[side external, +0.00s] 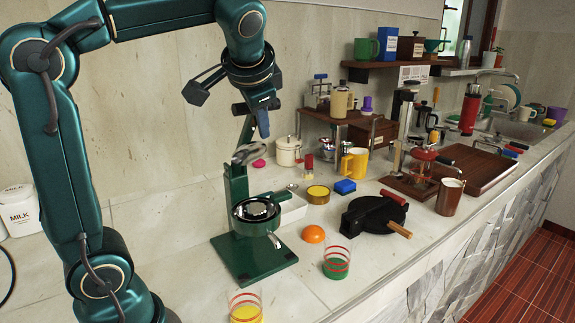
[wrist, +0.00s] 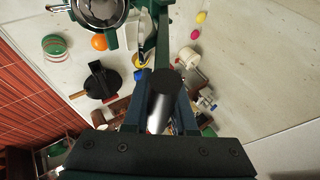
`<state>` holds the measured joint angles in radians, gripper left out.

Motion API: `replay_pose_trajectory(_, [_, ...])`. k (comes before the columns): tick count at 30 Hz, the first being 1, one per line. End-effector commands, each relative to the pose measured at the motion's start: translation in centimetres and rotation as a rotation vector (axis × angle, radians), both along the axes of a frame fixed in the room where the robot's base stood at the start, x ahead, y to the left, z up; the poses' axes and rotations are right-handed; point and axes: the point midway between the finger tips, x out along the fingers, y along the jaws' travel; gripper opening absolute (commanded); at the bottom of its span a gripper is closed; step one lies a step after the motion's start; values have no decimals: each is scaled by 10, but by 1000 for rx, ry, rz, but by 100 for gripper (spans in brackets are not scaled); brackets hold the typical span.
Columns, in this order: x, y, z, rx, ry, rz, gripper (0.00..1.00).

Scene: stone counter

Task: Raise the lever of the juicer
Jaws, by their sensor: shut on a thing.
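The juicer is dark green with a metal bowl (side external: 257,211) on a flat green base (side external: 252,262) and a tall column (side external: 237,188). Its grey pressing part (side external: 248,153) is up near the column's top, apart from the bowl. My gripper (side external: 257,122) is above the column and shut on the lever (wrist: 163,97), whose dark-ended metal handle lies between the fingers in the wrist view. In the side view the lever points steeply upward and is partly hidden by my fingers. The juicer's bowl also shows at the top left of the wrist view (wrist: 98,12).
An orange half (side external: 313,234) and striped glasses (side external: 336,262) stand at the juicer's right and front. A black waffle-iron-like press (side external: 370,222) lies farther right. Behind are a white canister (side external: 288,151) and a wooden stand (side external: 352,118). The counter left of the juicer is bare.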

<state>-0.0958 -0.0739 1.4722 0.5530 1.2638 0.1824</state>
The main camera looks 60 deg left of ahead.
Motion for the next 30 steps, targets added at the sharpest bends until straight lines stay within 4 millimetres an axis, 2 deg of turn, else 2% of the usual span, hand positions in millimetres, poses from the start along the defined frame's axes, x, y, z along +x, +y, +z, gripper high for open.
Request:
replay_pose_trajectory(1, [0,8,5,-36,-7,14,0])
replay_pose_trajectory(9, [0,34,17,-218,0,7,0])
replay_pose_trajectory(21, [-1,80,25,-208,8,7,0])
replay_pose_trajectory(30, [-2,101,24,-211,16,6,0])
